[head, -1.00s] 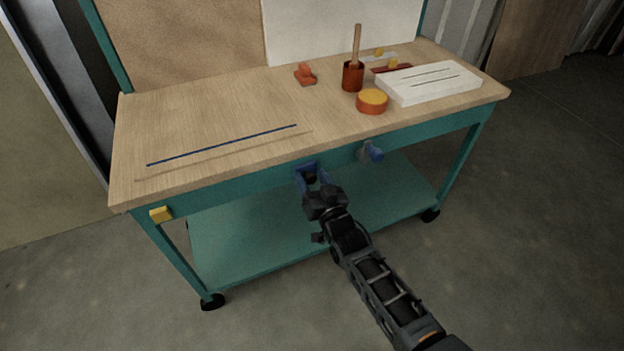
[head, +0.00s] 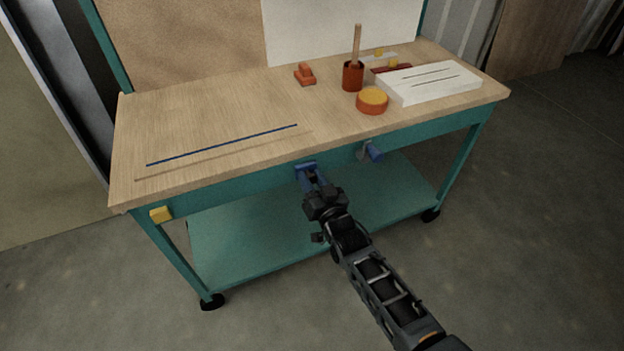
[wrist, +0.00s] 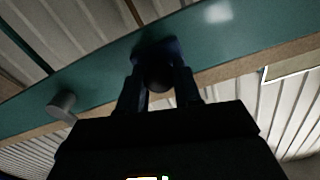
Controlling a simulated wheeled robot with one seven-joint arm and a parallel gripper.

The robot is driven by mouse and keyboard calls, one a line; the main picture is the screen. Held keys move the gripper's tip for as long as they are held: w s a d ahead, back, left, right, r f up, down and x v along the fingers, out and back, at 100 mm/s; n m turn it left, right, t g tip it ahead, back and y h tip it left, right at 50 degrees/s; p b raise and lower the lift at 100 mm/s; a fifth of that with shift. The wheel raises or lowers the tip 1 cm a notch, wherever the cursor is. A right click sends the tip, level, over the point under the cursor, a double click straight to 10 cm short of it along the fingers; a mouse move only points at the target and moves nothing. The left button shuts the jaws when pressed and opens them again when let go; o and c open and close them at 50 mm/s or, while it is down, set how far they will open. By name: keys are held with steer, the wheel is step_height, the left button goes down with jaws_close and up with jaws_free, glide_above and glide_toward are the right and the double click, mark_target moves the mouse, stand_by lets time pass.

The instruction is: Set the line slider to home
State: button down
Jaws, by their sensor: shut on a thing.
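My gripper (head: 311,178) is at the bench's teal front rail (head: 240,190), just below the tabletop edge. It is shut on a dark round knob (wrist: 158,78), which sits between the two fingers in the wrist view. I take this knob to be the line slider's handle; its shape is mostly hidden by the fingers. A blue piece (head: 305,165) shows at the rail right behind the fingertips. A thin dark blue line (head: 222,145) runs along the tabletop, up and left of my gripper. A yellow block (head: 161,214) sits at the rail's left end.
A blue-and-grey knob (head: 372,151) sticks out of the rail to the right; its grey end shows in the wrist view (wrist: 62,104). On the tabletop stand a red cup (head: 353,78), an orange-yellow round piece (head: 372,101) and a white slotted box (head: 430,83). The rail leftward looks clear.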

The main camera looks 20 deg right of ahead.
steer(key=a+p, duration=0.1)
steer(key=a, duration=2.5)
steer(key=shift+a, duration=0.1)
steer(key=c, duration=1)
jaws_free()
steer(key=shift+o, duration=1.1)
steer(key=shift+s, duration=0.15)
steer(key=s+p, duration=0.2)
steer(key=s, duration=0.5)
steer(key=shift+s+p, duration=0.3)
steer(key=shift+p, duration=0.1)
